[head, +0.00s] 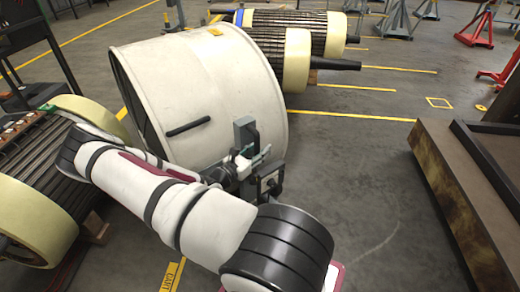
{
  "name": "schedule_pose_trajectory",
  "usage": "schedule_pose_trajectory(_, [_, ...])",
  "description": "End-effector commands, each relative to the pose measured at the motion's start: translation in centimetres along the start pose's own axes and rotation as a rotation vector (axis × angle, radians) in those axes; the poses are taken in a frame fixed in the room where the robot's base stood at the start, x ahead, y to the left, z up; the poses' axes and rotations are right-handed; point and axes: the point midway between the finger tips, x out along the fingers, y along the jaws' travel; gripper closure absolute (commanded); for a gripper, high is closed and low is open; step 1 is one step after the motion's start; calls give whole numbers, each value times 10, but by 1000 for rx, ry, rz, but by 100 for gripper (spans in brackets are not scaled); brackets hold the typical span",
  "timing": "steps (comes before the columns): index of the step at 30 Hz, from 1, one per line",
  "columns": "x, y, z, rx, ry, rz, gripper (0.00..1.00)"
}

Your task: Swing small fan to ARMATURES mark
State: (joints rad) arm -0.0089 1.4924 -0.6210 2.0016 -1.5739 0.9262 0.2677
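A large white drum-shaped fan (225,85) stands in the upper middle of the head view, its round side facing me and a black handle (188,127) on its shell. A grey bracket (245,132) sits at its lower right edge. My arm reaches in from the bottom right, and its white wrist ends at the fan's lower side. My gripper (250,164) is at the grey bracket, close to or touching it. The arm and the bracket partly hide its fingers, so I cannot tell whether it grips anything. No mark reading ARMATURES is legible.
Rotors with cream end rings lie at the left (40,215) and behind the fan (290,60). A dark bench (440,190) stands at the right. Yellow floor tape (172,275) with lettering lies at the bottom. Grey floor between fan and bench is clear. Red stands (475,28) are far right.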

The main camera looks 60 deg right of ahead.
Motion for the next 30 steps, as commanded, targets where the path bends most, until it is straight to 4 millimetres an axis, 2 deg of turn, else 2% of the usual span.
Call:
schedule_pose_trajectory(5, [-26, 1, -1, 0, 2, 4, 62])
schedule_pose_trajectory(12, [-74, 1, 0, 0, 1, 1, 62])
schedule_pose_trajectory(18, [-103, 0, 0, 0, 0, -2, 62])
schedule_pose_trajectory(23, [-113, -1, 0, 0, 0, -3, 62])
schedule_pose_trajectory(30, [-114, -1, 0, -1, 0, -4, 62])
